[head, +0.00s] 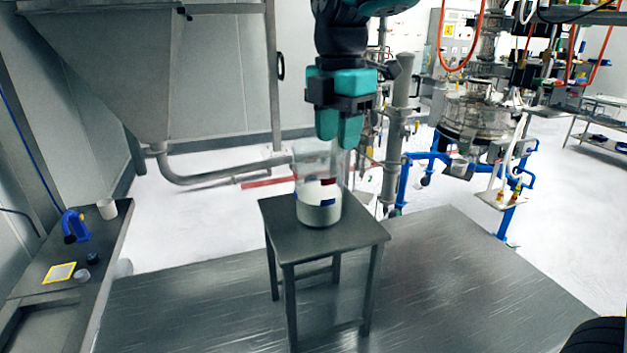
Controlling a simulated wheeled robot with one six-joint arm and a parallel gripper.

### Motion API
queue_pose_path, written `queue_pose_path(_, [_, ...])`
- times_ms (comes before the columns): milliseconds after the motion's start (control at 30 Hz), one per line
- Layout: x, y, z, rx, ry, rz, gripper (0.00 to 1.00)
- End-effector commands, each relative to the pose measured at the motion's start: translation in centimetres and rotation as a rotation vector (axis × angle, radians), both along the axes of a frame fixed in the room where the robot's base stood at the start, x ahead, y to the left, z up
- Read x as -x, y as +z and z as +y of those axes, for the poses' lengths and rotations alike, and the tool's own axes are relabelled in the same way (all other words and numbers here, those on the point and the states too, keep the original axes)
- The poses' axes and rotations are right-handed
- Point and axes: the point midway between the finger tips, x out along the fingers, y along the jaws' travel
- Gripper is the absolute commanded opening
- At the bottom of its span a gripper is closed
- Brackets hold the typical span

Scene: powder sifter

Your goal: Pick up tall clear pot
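The tall clear pot (318,212) stands upright on a small dark stool (284,240). It is transparent, with pale contents in the lower part and small blue and red marks on its side. My gripper (338,143) points down from above with two teal fingers. Its fingertips overlap the upper right part of the pot's rim in the picture. The fingers are close together, and I cannot tell whether they touch the pot or are in front of it, or how wide the gap between them is.
A dark bench (72,262) at the left holds a blue tool (75,226), a pale cup (107,209) and small items. A big grey hopper (110,60) with a pipe stands behind. Metal process equipment (480,115) on blue legs stands at back right. Floor right of the stool is clear.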

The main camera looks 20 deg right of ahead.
Motion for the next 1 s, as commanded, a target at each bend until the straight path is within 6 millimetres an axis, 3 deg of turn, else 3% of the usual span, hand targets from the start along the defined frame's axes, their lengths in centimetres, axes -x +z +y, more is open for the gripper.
queue_pose_path(267, [0.0, -2.5, 0.5, 0.001, 0.013, 0.004, 0.37])
queue_pose_path(533, [0.1, -6.5, 0.3, 0.001, 0.013, 0.004, 0.37])
queue_pose_path(833, [0.0, -7.4, 0.2, 0.000, 0.010, -0.001, 0.37])
queue_pose_path(867, [0.0, -7.4, 0.2, 0.000, 0.010, -0.001, 0.35])
queue_pose_path(1000, [0.0, -7.3, 0.1, 0.000, 0.010, -0.001, 0.03])
